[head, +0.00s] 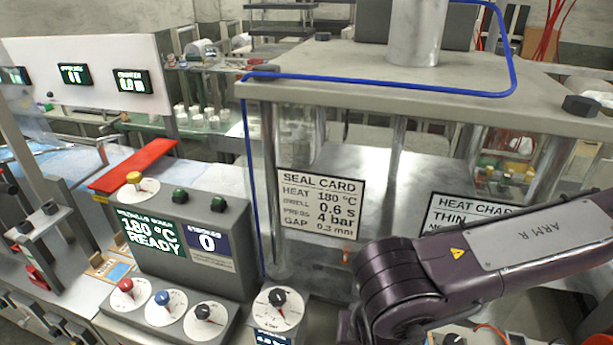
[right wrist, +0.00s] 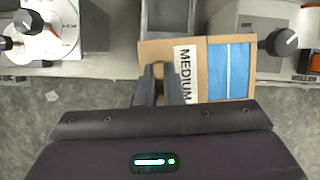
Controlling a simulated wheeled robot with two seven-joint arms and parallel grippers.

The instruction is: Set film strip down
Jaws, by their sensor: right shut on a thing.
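In the right wrist view my right gripper (right wrist: 158,85) is shut on the near left part of a film strip (right wrist: 230,72). The strip is a brown card piece with a white label reading MEDIUM and a blue panel crossed by a pale line. It lies across the gap between two grey units; I cannot tell whether it touches anything below. In the head view my right arm comes in from the right, with its gripper out of sight. My left gripper is in neither view.
A press with a thick plate (head: 400,85) on metal posts fills the right. A seal card (head: 320,203) reads 180 °C, 0.6 s, 4 bar. The control box (head: 190,250) shows 180 °C READY and 0. Dials (right wrist: 50,28) and a knob (right wrist: 280,42) flank the strip.

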